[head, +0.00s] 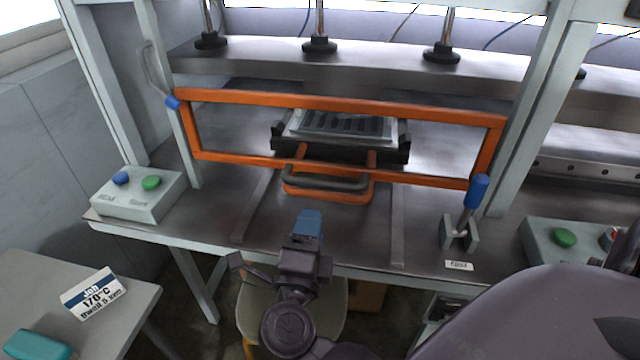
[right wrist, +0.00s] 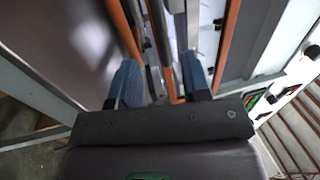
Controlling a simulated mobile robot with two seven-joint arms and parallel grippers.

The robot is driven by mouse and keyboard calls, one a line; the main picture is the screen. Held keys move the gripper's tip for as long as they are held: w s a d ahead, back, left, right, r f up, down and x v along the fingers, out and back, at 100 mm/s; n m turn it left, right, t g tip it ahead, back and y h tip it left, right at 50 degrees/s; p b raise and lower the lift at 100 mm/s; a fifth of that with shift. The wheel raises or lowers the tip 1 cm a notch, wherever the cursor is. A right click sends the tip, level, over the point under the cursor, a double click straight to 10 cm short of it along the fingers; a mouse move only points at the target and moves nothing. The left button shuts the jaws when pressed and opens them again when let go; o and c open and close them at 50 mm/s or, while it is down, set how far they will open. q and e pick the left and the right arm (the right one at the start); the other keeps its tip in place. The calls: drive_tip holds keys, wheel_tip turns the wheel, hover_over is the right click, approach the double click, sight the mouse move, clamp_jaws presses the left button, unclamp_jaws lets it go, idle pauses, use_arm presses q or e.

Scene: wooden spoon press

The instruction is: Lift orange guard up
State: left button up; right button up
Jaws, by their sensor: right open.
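The orange guard (head: 340,104) is a rectangular frame across the front of the press in the head view. Its lower bar passes in front of a black-and-grey plate unit (head: 345,125). A dark handle (head: 325,184) with orange brackets sits just below that bar. My right gripper (head: 308,222) has blue fingertips and is in front of and below the handle, apart from the guard. In the right wrist view the right gripper (right wrist: 160,72) is open, with orange bars (right wrist: 228,40) beyond the fingers. I cannot tell which bar is which there. My left gripper does not show.
A button box (head: 140,195) stands at the left and another (head: 565,245) at the right. A blue-handled lever (head: 476,190) is by the guard's lower right corner. A stool (head: 330,310) is under the table. A side table (head: 100,325) holds a job sign (head: 95,292).

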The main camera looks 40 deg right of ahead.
sight(320, 188)
drive_tip(key=x, duration=0.9)
drive_tip(key=shift+w+d+r, duration=0.1)
drive_tip(key=shift+w+d, duration=0.15)
drive_tip(key=shift+w, duration=0.05)
clamp_jaws()
